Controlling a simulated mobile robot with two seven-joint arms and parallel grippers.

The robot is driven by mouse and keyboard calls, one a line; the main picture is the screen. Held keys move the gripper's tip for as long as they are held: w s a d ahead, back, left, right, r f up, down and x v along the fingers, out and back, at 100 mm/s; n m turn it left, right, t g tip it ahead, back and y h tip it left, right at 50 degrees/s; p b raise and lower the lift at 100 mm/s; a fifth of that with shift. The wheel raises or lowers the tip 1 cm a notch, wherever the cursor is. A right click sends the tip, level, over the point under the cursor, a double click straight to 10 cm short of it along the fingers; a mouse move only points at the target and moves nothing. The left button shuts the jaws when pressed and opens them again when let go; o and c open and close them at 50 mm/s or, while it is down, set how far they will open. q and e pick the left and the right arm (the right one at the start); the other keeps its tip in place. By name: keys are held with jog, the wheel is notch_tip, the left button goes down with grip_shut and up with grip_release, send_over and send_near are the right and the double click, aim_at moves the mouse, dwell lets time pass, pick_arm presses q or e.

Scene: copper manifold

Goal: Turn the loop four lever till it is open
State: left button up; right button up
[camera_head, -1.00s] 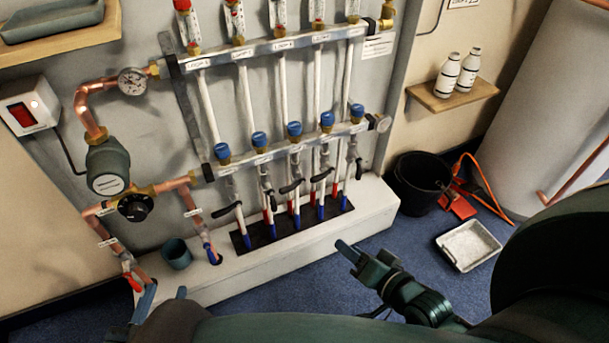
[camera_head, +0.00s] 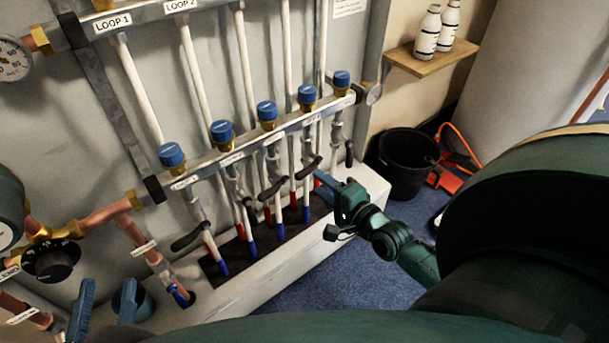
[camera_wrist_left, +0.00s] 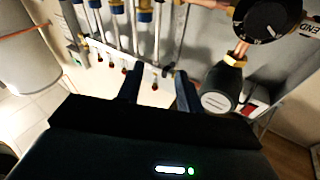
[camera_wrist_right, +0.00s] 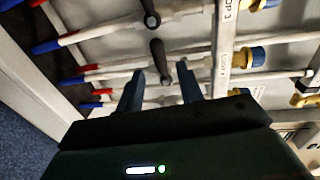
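The loop four lever (camera_head: 309,167) is a black handle on the fourth white pipe, below the blue cap (camera_head: 307,95). It lies across its pipe, slanted in the head view. In the right wrist view the lever (camera_wrist_right: 157,52) stands just ahead of my right gripper (camera_wrist_right: 160,84), roughly in line with the gap between its fingers. The fingers are apart and hold nothing. In the head view my right gripper (camera_head: 330,186) is just right of and below the lever; contact cannot be told. My left gripper (camera_head: 105,295) is open and empty at the bottom left.
Similar black levers sit on the neighbouring pipes, loop three (camera_head: 272,188) to the left and loop five (camera_head: 348,153) to the right. A white ledge (camera_head: 268,262) runs below. A black bucket (camera_head: 405,165) stands to the right.

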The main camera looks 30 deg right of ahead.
aim_at(308, 174)
jog(key=w, duration=0.2)
jog(key=w+b, duration=0.1)
jog(key=w, duration=0.1)
jog(key=w+f, duration=0.1)
jog(key=w, duration=0.1)
jog(key=shift+w+a+b, duration=0.3)
jog(key=shift+w+b, duration=0.05)
jog(key=shift+b, duration=0.05)
grip_shut()
